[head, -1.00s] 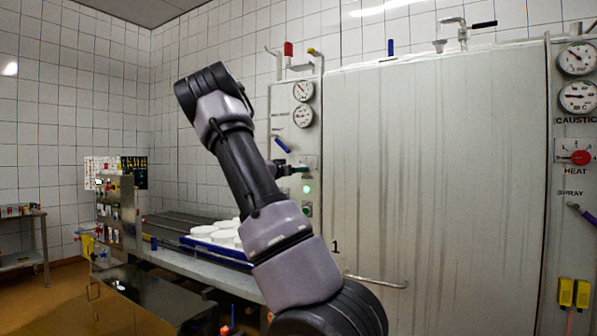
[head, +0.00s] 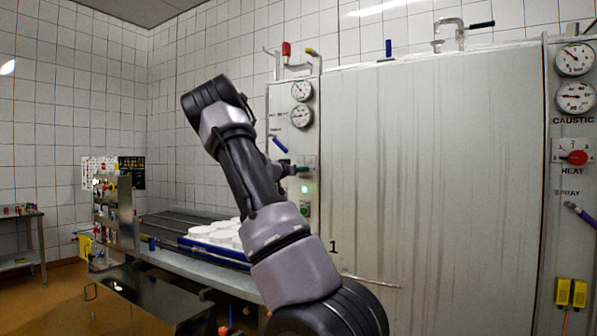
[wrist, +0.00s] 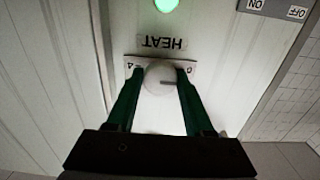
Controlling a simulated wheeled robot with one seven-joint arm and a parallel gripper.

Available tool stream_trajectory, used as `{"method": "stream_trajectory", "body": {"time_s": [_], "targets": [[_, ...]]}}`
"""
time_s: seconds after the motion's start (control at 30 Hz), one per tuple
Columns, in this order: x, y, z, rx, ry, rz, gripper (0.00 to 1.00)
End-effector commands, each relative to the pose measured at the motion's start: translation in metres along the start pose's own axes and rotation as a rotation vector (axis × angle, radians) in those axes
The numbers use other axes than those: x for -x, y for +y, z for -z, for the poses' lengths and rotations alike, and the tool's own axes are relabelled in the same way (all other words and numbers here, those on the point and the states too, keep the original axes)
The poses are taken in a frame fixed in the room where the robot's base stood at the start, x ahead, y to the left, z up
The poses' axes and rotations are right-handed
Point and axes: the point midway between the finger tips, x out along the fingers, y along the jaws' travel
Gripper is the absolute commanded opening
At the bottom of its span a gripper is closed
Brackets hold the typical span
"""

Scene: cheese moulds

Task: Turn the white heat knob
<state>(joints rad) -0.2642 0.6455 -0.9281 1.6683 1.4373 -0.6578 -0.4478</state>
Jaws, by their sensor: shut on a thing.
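The white heat knob (wrist: 158,78) is round and sits on a small white scale plate (wrist: 133,66) under an upside-down HEAT label. A dark pointer line on it points to the right in the wrist view, near the 0 side. My gripper (wrist: 158,73) has its two green fingers on either side of the knob and is shut on it. In the head view my gripper (head: 305,170) is at the narrow panel left of the big door, and the knob cannot be made out there.
A green lamp (head: 305,189) glows on the same panel. A red heat knob (head: 577,157) sits on the far right panel. The large grey door (head: 430,180) stands between the panels. A blue tray (head: 215,250) of white moulds lies on the conveyor at left.

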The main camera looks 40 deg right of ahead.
Motion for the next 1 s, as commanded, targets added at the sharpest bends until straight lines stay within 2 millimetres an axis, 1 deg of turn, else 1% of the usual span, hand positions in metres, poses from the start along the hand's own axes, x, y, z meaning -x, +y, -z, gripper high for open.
{"method": "stream_trajectory", "body": {"time_s": [0.17,0.37,1.0], "targets": [[0.0001,0.0,-0.0001,-0.038,0.0,0.0,0.0],[0.0002,-0.0001,-0.0002,-0.15,0.0,0.0,0.0],[0.0002,0.0,-0.0006,-0.741,-0.001,-0.001,0.0]]}}
